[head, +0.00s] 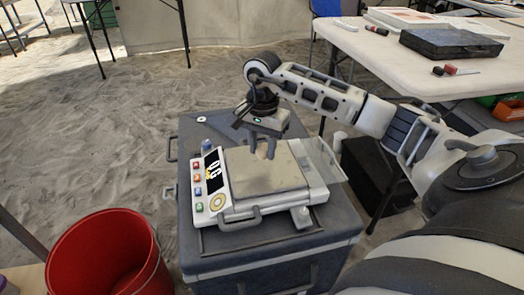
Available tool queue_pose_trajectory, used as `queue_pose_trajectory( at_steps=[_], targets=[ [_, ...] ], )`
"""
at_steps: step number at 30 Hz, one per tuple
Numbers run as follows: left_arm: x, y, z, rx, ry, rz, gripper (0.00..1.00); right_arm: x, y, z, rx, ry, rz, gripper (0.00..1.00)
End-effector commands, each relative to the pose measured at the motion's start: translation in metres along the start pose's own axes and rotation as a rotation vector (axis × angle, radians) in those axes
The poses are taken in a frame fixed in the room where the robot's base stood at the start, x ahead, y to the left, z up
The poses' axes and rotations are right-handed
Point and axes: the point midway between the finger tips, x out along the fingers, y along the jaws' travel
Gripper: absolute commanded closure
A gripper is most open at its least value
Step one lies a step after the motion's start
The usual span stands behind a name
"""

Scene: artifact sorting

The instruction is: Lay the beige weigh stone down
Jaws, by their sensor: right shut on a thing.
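My right gripper (262,152) points down over the weighing plate of the scale (265,172), a little above it. Its fingers are shut on a small beige thing, the weigh stone, which hardly stands out against the similarly coloured plate. I cannot tell whether the stone touches the plate. The scale is white with a black display, coloured buttons and a clear side shield. It sits on top of a grey case (345,222). My left gripper is not in view.
A red bucket (110,250) stands on the sand at lower left. A white table (400,52) at upper right carries a black case (450,42), markers and papers. A dark box (375,165) lies beneath it. Open sand lies left of the grey case.

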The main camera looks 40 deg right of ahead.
Motion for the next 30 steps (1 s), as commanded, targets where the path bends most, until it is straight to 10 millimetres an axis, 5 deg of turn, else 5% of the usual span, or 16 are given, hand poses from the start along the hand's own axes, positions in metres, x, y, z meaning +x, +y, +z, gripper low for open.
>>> queue_pose_trajectory(
  at_steps=[15, 26, 27, 29, 30],
  targets=[
    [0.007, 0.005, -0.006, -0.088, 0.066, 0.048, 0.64, 0.052, -0.009, -0.014, -0.001, -0.001, -0.001, 0.88],
    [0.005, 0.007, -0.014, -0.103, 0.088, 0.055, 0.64, 0.054, -0.009, -0.015, -0.001, 0.001, -0.001, 0.88],
    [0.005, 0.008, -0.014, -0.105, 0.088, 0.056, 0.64, 0.053, -0.009, -0.015, -0.001, 0.001, -0.001, 0.61],
    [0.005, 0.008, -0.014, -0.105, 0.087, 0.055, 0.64, 0.053, -0.009, -0.015, 0.000, 0.001, -0.001, 0.44],
    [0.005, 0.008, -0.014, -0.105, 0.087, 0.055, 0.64, 0.053, -0.009, -0.015, 0.000, 0.001, -0.001, 0.44]
  ],
)
